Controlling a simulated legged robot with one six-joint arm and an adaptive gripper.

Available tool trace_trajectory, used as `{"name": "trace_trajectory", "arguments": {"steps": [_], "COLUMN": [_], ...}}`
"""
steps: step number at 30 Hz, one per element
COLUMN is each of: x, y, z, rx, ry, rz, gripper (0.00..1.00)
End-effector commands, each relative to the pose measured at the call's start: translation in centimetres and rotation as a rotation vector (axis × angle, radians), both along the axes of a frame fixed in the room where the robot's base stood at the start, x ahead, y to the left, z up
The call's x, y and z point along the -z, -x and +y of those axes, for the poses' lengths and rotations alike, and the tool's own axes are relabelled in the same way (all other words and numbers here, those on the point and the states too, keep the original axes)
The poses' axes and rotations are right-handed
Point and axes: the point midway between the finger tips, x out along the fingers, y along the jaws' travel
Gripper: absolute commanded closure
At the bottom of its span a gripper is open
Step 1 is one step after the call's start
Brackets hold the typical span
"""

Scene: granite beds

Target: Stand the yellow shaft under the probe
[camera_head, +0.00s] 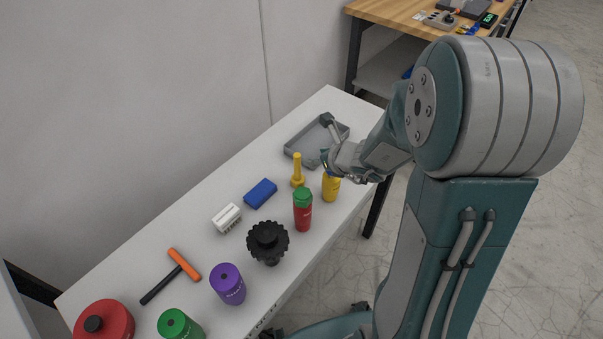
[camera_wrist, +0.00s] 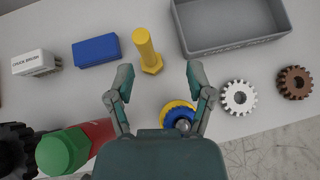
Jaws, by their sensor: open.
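A yellow shaft (camera_head: 297,168) with a wider hexagonal end stands upright on the white table, hexagonal end down. In the wrist view the yellow shaft (camera_wrist: 147,48) lies beyond the fingertips, between their lines and nearer the left finger. My gripper (camera_head: 326,160) is to the right of the shaft in the head view, above the table. In the wrist view my gripper (camera_wrist: 161,88) is open, with nothing between its fingertips. I cannot make out a probe in either view.
A yellow container (camera_head: 331,188) with a blue top sits beneath my gripper. A red bottle (camera_head: 303,215) with a green cap, a blue block (camera_head: 261,193) and a grey tray (camera_head: 294,146) surround the shaft. Two gears, silver (camera_wrist: 238,97) and brown (camera_wrist: 294,82), lie near the edge.

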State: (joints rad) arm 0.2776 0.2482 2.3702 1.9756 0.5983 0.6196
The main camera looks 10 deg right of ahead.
Motion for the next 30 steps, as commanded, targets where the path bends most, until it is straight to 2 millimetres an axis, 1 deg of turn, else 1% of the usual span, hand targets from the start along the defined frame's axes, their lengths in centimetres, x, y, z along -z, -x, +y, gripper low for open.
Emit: {"name": "trace_trajectory", "arguments": {"steps": [1, 5, 8, 12, 15, 19, 25, 26, 27, 29, 30], "x": [0.4, 0.7, 1.5, 3.0, 3.6, 4.0, 3.9, 3.9, 3.9, 3.9, 3.9], "y": [-0.4, -0.9, -1.4, -2.7, -3.6, -4.1, -4.1, -4.1, -4.1, -4.1, -4.1], "z": [0.5, 1.1, 1.6, 2.4, 2.6, 2.8, 3.0, 3.0, 3.1, 3.1, 3.0], "rx": [-0.004, -0.005, -0.007, -0.007, -0.006, -0.004, -0.005, -0.005, -0.005, -0.005, -0.005], "ry": [0.001, 0.006, 0.005, 0.002, 0.001, 0.0, 0.003, 0.005, 0.005, 0.005, 0.005], "rz": [0.002, 0.001, 0.002, 0.002, 0.0, -0.001, -0.002, -0.002, -0.002, -0.001, -0.002], "gripper": [0.32, 0.32, 0.32, 0.32, 0.32, 0.32, 0.32, 0.45, 0.63, 0.9, 1.0]}}
